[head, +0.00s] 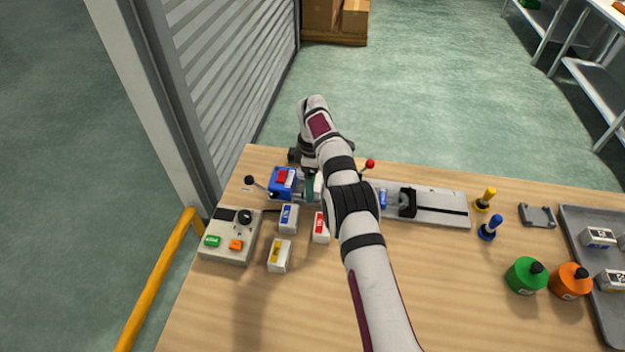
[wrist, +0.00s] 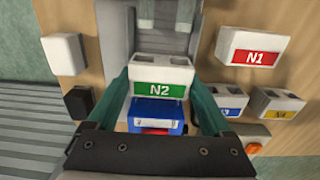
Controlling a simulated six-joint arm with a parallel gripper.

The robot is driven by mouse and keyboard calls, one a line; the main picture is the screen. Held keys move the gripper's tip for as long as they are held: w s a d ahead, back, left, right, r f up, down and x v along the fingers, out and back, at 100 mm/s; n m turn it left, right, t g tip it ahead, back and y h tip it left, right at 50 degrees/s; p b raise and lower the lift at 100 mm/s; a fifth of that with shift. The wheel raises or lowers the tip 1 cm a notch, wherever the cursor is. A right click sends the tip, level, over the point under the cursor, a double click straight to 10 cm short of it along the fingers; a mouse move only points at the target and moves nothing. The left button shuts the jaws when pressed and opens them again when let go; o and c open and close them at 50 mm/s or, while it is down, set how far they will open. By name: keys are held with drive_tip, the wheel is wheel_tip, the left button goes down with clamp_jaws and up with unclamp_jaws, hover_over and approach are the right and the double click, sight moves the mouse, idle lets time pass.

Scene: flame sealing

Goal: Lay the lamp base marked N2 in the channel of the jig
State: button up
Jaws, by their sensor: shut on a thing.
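The lamp base marked N2 (wrist: 160,88) is a pale block with two holes on top and a green label. In the wrist view my gripper (wrist: 161,76) has its green fingers on either side of it, shut on it. The base is over the left part of the grey jig (head: 440,206), between the grey channel part (wrist: 118,32) and a blue block with a red part (wrist: 152,117). I cannot tell whether it touches the channel floor.
Bases with red (head: 320,228), blue (head: 288,219) and yellow (head: 279,256) labels stand in front of the jig. A button box (head: 229,238) is at left. Pegs, green (head: 525,276) and orange (head: 570,281) round pieces and a grey tray (head: 607,318) are at right. Front-middle table is clear.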

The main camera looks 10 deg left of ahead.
drive_tip(key=shift+s+f, duration=0.1)
drive_tip(key=shift+f, duration=0.45)
drive_tip(key=o, duration=1.2)
drive_tip(key=shift+c, duration=0.2)
wheel_tip(320, 180, up, 8)
drive_tip(key=shift+r, duration=0.25)
drive_tip(key=shift+r, duration=0.15)
